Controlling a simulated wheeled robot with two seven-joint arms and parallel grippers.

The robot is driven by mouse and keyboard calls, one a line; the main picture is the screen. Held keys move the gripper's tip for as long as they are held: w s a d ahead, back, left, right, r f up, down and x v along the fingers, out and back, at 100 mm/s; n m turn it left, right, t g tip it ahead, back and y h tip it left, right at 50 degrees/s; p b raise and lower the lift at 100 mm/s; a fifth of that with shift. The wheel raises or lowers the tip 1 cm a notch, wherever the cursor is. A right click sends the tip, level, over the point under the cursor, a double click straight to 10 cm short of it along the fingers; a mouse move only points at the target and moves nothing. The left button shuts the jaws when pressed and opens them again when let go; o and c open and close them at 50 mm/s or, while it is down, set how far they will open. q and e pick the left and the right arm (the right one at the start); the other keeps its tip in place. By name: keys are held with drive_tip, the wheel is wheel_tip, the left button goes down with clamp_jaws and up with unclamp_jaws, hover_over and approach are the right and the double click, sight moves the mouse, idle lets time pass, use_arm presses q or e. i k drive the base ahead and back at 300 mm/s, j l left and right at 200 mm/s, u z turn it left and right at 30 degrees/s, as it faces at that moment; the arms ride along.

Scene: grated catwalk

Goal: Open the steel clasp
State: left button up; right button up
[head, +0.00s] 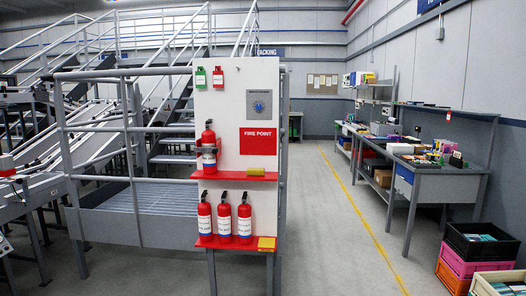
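A single red fire extinguisher (209,139) stands upright on the upper red shelf (234,176) of the white fire-point board (225,105). A grey band (209,151) crosses its body and looks like the steel clasp. It is too small to tell how the clasp fastens, but it appears to be around the extinguisher. Neither of my grippers shows in the head view.
Several more extinguishers (224,221) stand on the lower red shelf (236,243). A grey railing and platform (160,196) adjoin the board on the left. A cluttered workbench (438,172) and stacked crates (464,268) line the right. The floor (335,235) between is clear.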

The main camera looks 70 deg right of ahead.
sight(215, 150)
drive_tip(key=z, duration=1.8)
drive_tip(key=i+u, duration=0.15)
drive_tip(key=i, duration=0.25)
drive_tip(key=i+l+u, duration=0.2)
drive_tip(key=i, duration=0.2)
drive_tip(key=i+l+u, duration=0.15)
drive_tip(key=i, duration=0.2)
